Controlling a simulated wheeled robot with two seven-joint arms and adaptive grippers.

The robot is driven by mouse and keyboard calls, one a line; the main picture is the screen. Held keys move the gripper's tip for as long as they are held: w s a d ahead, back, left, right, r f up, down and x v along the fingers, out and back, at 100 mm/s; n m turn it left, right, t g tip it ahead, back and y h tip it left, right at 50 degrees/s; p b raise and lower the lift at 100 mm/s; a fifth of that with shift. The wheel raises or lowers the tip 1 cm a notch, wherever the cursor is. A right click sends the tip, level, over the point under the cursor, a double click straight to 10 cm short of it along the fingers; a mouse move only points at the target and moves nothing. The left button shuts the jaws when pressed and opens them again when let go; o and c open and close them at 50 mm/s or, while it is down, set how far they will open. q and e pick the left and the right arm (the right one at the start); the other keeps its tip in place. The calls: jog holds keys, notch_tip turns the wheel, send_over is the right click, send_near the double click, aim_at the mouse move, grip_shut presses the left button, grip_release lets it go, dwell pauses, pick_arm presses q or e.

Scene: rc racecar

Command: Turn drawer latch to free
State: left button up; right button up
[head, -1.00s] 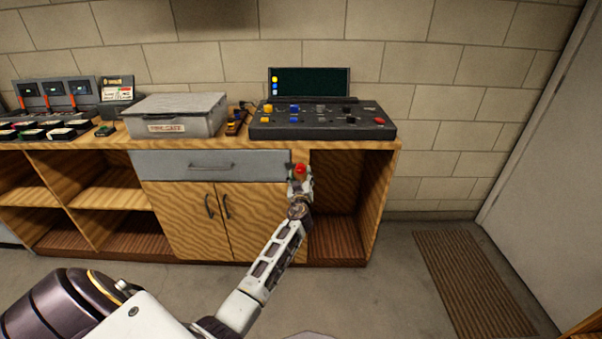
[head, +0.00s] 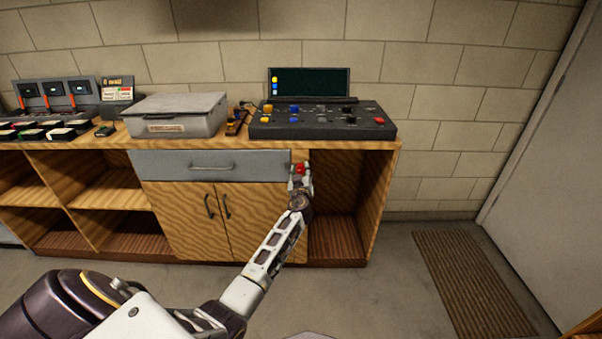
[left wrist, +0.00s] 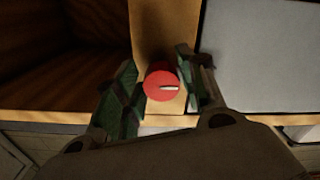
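The drawer latch is a round red knob (head: 299,168) with a pale slot mark, on the wooden post just right of the grey drawer (head: 240,168). The drawer looks closed. In the left wrist view the red knob (left wrist: 161,85) shows with its mark lying nearly level. My left gripper (head: 301,180) is at the knob. In the left wrist view its two dark green fingers (left wrist: 157,65) are open, one on each side of the knob. The right finger is very near it; contact is unclear. A gap shows at the left finger. My right gripper is not in view.
A black control panel (head: 325,121) and a grey case (head: 176,115) stand on the bench top. Wooden doors (head: 183,212) are below the drawer. An open compartment (head: 340,200) lies right of the post. The floor in front is clear, with a ribbed mat (head: 470,280) at right.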

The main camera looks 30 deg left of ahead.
pick_arm(q)
jog(key=c, duration=0.6)
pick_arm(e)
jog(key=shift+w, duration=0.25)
